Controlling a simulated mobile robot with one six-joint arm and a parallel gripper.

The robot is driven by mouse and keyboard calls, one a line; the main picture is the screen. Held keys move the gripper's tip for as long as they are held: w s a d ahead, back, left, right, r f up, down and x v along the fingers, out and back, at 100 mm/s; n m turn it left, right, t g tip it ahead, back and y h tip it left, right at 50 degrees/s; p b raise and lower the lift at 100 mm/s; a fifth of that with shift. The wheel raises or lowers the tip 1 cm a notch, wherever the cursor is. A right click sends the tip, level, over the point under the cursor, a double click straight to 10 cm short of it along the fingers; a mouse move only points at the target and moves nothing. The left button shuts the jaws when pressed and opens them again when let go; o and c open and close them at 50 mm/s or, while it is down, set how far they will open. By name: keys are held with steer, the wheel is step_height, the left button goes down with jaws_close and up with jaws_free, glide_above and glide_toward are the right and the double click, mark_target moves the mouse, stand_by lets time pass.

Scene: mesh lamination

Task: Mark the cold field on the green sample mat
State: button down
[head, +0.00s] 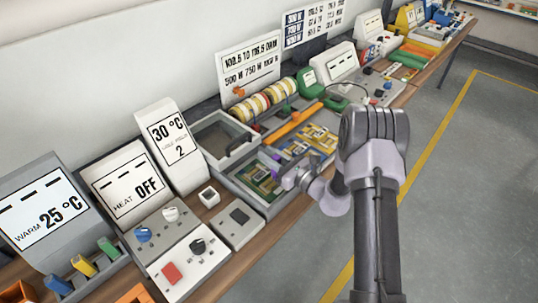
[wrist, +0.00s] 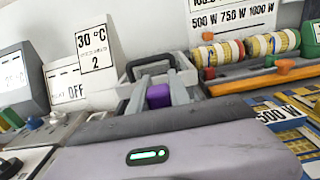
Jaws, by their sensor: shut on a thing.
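My gripper (head: 280,167) is over the grey tray in the middle of the bench and is shut on a small purple block (wrist: 158,96). The purple block also shows in the head view (head: 275,160), partly hidden by the fingers. A green mat (head: 257,187) with yellowish and dark patches lies in the left part of the tray, just left of and below my gripper. I cannot make out its separate fields. In the wrist view my gripper's body covers the area where the green mat would be.
Blue and yellow mats (head: 319,138) lie right of the green one. An open grey box (head: 226,138) with a black handle stands behind. Tape rolls (head: 262,101) and an orange bar (head: 295,124) are further back. Displays read 30 °C (head: 170,142), HEAT OFF (head: 130,180) and WARM 25 °C (head: 45,216).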

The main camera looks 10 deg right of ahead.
steer(key=shift+f+b, duration=0.6)
stand_by(1.6)
step_height(320, 180, up, 7)
steer(key=p, duration=0.4)
steer(key=shift+p, duration=0.3)
